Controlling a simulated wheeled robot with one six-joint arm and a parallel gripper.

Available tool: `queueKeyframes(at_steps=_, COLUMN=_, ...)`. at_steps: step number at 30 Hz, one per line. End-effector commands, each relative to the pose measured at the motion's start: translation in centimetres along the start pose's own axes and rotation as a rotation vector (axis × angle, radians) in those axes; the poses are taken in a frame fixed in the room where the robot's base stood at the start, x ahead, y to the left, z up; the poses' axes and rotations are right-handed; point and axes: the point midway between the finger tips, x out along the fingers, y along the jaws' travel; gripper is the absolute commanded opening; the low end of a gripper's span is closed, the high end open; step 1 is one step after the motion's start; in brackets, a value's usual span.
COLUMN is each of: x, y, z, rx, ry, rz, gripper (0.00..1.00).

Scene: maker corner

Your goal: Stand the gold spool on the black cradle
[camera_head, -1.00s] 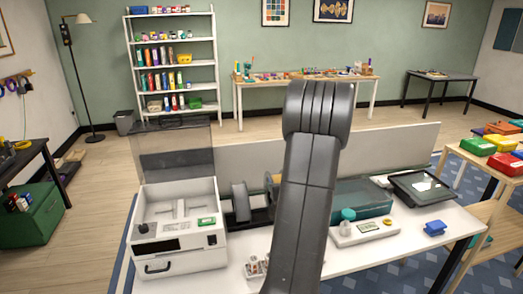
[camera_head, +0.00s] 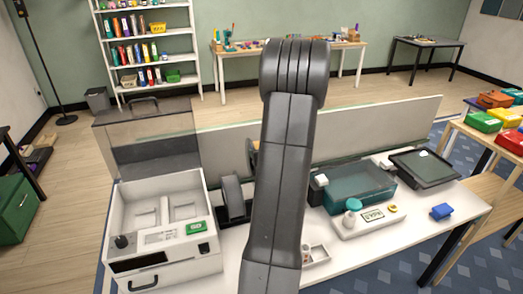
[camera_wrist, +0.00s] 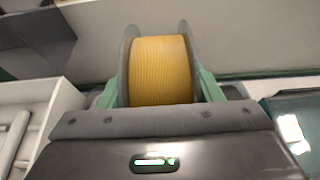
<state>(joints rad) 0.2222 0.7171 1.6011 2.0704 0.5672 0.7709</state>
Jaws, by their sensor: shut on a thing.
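The gold spool (camera_wrist: 160,72) fills the middle of the wrist view, with yellow-gold winding between two grey flanges. My gripper (camera_wrist: 158,88) is shut on it, one green finger at each flange.
A white machine (camera_head: 162,235) with a raised clear lid stands left of the cradle. A low grey panel (camera_head: 375,128) runs behind.

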Motion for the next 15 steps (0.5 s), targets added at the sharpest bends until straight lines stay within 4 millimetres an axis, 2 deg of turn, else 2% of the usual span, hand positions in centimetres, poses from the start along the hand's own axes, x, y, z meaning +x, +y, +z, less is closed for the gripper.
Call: queueKeyframes(at_steps=15, x=1.7, y=0.0, z=-4.0, rx=0.000, ry=-0.004, rz=0.000, gripper=0.00)
